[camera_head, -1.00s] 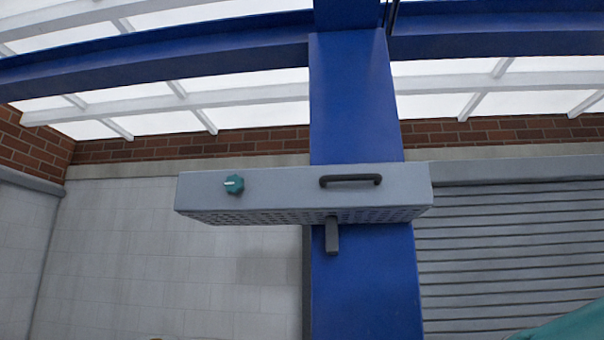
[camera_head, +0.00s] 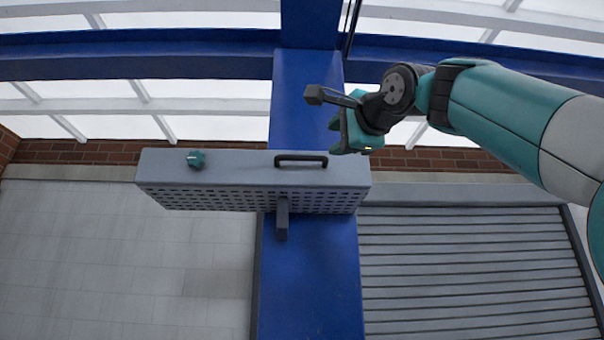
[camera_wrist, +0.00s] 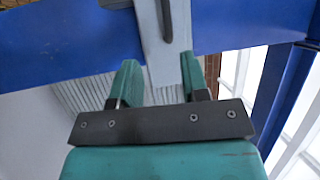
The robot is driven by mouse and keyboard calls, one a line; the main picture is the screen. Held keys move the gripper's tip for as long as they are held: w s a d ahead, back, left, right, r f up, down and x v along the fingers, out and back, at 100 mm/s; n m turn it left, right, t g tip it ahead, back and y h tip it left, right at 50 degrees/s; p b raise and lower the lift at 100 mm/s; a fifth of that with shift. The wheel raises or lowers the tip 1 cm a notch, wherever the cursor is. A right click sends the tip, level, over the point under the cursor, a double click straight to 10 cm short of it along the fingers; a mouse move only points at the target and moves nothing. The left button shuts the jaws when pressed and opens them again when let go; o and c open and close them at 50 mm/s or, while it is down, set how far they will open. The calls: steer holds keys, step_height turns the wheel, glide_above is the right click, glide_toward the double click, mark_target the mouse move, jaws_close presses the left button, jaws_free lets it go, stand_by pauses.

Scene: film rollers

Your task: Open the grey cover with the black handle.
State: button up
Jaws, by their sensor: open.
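The grey cover (camera_head: 235,171) is a long box-shaped panel with a perforated underside, set across a blue column. Its black handle (camera_head: 301,158) is a horizontal bar on the front face, right of centre. The cover looks closed. My gripper (camera_head: 338,135) is just right of the handle and slightly above it, apart from it. In the wrist view, my gripper (camera_wrist: 161,80) shows two teal fingers apart with nothing between them. The grey cover (camera_wrist: 158,65) runs up beyond the fingers there, with the dark handle (camera_wrist: 165,18) above the gap.
A dark bracket (camera_head: 282,218) projects below the cover. The blue column (camera_head: 308,290) stands behind. A grey roller shutter (camera_head: 470,270) is at right. The space in front of the cover's left half looks clear.

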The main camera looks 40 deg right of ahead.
steer(key=p, duration=1.1)
glide_toward(303, 157)
steer(key=w+r, duration=0.1)
steer(key=w, duration=0.1)
steer(key=p+x, duration=0.2)
steer(key=x, duration=0.1)
steer(key=p+x, duration=0.2)
steer(key=p, duration=0.1)
steer(key=p+x, duration=0.3)
steer(key=shift+w+d+f, duration=0.25)
steer(key=shift+w, duration=0.05)
steer(key=shift+c, duration=0.4)
jaws_close()
